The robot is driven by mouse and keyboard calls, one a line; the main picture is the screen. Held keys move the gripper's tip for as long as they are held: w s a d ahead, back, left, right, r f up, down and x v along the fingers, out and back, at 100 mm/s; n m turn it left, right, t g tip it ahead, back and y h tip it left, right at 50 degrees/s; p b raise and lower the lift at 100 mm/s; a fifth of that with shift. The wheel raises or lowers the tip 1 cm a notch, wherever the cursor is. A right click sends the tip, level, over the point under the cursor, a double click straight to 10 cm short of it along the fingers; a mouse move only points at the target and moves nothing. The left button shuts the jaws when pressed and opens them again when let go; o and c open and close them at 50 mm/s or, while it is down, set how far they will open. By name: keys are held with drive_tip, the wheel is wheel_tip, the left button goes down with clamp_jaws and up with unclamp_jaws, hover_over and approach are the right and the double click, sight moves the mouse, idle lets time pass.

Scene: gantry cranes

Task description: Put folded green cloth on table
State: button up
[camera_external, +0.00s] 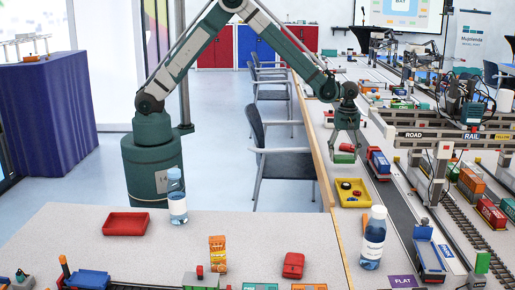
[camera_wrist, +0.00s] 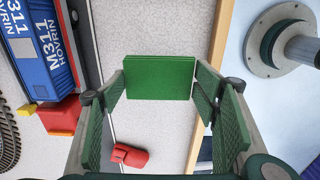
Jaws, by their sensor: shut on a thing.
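The folded green cloth (camera_external: 344,157) is a flat green block between the fingers of my gripper (camera_external: 346,144), over the table strip (camera_external: 318,112) beside the road. In the wrist view the green cloth (camera_wrist: 160,77) sits between the fingertips of my gripper (camera_wrist: 160,92), with a finger against each side. My gripper is shut on it. The cloth appears to be above the grey tabletop (camera_wrist: 165,30); the exact gap is unclear.
A yellow tray (camera_external: 341,198) with small items stands below and in front of my gripper. A blue container truck (camera_external: 379,163) is just right. The near table has free room around a red tray (camera_external: 126,223) and a red item (camera_external: 293,265).

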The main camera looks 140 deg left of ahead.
sight(343, 157)
drive_tip(key=shift+f+b, duration=0.45)
drive_tip(key=shift+f, duration=1.25)
drive_tip(key=shift+f+b, duration=0.35)
drive_tip(key=shift+f, duration=0.25)
drive_tip(key=o, duration=0.9)
drive_tip(key=shift+r, duration=0.2)
wheel_tip(343, 157, up, 12)
drive_tip(key=shift+f, duration=0.15)
